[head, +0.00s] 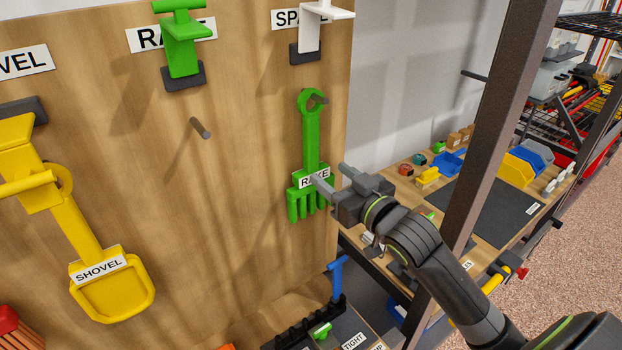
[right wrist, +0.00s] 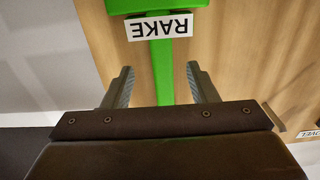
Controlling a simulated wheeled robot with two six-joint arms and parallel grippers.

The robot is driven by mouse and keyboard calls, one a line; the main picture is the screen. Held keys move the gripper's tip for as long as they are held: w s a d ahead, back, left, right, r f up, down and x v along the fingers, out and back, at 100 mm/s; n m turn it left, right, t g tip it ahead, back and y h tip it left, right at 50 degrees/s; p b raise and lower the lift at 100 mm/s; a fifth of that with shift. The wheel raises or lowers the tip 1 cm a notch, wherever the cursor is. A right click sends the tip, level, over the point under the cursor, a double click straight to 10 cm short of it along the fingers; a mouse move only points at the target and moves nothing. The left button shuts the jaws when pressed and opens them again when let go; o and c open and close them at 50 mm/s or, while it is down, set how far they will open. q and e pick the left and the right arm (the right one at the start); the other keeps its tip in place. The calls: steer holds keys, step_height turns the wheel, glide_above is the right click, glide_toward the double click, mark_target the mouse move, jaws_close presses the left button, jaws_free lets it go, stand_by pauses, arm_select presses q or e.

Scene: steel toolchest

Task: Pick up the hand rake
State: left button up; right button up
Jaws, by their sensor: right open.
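The green hand rake (head: 311,145) hangs against the wooden pegboard from a peg through the ring at its top. Its tines point down, and a white RAKE label sits above them. My right gripper (head: 332,176) is open at the rake's lower right, its fingers close to the label. In the right wrist view the rake's green handle (right wrist: 161,75) runs between the two open fingers (right wrist: 167,88), with a gap on both sides. I cannot tell whether a finger touches the rake. My left gripper is not in view.
A yellow shovel (head: 85,240) hangs at the left. A bare peg (head: 200,128) sticks out left of the rake. Green (head: 180,45) and white (head: 309,35) brackets project above. A dark steel post (head: 500,110) stands behind my right arm. A black rack (head: 305,322) lies below.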

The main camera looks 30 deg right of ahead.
mark_target(315, 165)
steer(key=shift+w+a+f+p, duration=0.1)
steer(key=shift+w+a+p, duration=0.15)
steer(key=shift+w, duration=0.8)
steer(key=shift+w+a+f+p, duration=0.1)
steer(key=shift+w+p, duration=0.2)
steer(key=shift+w, duration=0.7)
steer(key=shift+w+a+f+p, duration=0.1)
steer(key=shift+w+a+p, duration=0.15)
steer(key=shift+w, duration=0.8)
steer(key=shift+d, duration=0.1)
jaws_close()
